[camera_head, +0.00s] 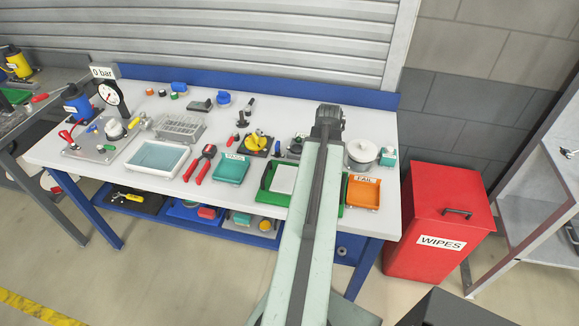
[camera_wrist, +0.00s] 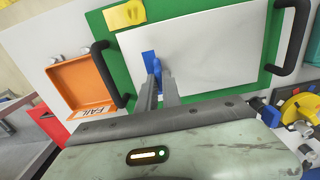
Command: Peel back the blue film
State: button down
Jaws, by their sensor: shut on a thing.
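A white sheet (camera_wrist: 215,45) lies on a green board (camera_wrist: 108,20) with black handles at both ends, seen in the wrist view. In the head view the board (camera_head: 266,190) and sheet (camera_head: 283,177) are partly hidden by my arm. A small blue piece of film (camera_wrist: 148,58) shows near the sheet's edge, and its blue tab rises between my fingertips. My gripper (camera_wrist: 157,80) is shut on this blue tab, close above the sheet. The gripper's fingertips are hidden behind my arm in the head view.
An orange tray marked FAIL (camera_head: 364,192) stands right of the board in the head view. A metal pot (camera_head: 362,154) is behind the orange tray. A red WIPES bin (camera_head: 440,222) stands beside the bench.

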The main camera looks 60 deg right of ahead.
jog(key=shift+s+d, duration=0.15)
jog(key=shift+s, duration=0.5)
jog(key=shift+s+d, duration=0.1)
jog(key=shift+s, duration=0.2)
jog(key=c, duration=1.3)
grip_release()
notch_tip(320, 180, up, 7)
jog(key=p, duration=0.7)
